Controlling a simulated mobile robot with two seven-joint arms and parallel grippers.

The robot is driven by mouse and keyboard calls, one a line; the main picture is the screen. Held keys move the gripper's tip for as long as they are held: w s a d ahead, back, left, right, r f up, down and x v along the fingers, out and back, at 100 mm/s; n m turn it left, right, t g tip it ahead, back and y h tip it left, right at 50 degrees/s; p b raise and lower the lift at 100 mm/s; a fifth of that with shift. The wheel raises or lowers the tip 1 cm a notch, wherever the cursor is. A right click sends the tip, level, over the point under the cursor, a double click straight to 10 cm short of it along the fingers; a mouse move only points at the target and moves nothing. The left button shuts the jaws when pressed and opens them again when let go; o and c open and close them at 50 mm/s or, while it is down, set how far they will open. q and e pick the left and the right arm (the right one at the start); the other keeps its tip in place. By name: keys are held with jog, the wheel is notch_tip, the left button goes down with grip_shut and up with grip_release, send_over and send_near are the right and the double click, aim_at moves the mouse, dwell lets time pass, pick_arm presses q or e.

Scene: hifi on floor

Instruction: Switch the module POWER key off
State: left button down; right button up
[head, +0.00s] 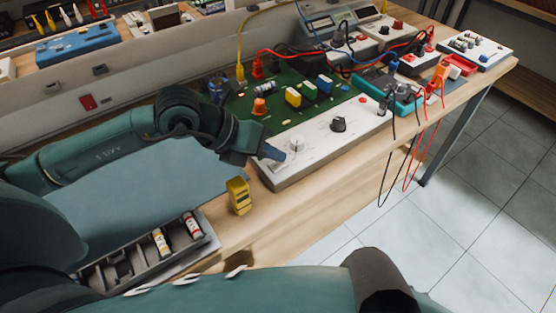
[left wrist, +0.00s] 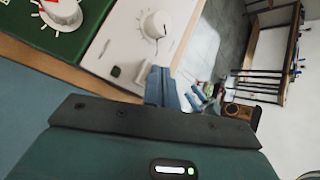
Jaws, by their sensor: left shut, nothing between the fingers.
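The module's white control panel (head: 320,138) lies along the front of the green circuit board (head: 275,118) on the bench. It carries a pale dial (head: 297,145) and a black knob (head: 338,124). My left gripper (head: 268,153) is at the panel's left end, fingers shut and empty. In the left wrist view the shut fingers (left wrist: 161,87) are at the white panel (left wrist: 125,38), beside a small dark key (left wrist: 115,71) near its edge. A white dial (left wrist: 157,24) is farther along. I cannot read the label or tell the key's position or contact. My right gripper is out of view.
A yellow block (head: 239,195) stands just in front of my left gripper. A grey tray (head: 205,241) with batteries is at the near left. Red and black leads (head: 412,150) hang over the bench's front edge. Open tiled floor lies to the right.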

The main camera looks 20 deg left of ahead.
aim_at(272, 166)
pick_arm(q)
jog(key=shift+r, duration=0.1)
jog(key=shift+r+p, duration=1.9)
jog(key=shift+r, duration=1.05)
jog(key=shift+s+f, duration=0.1)
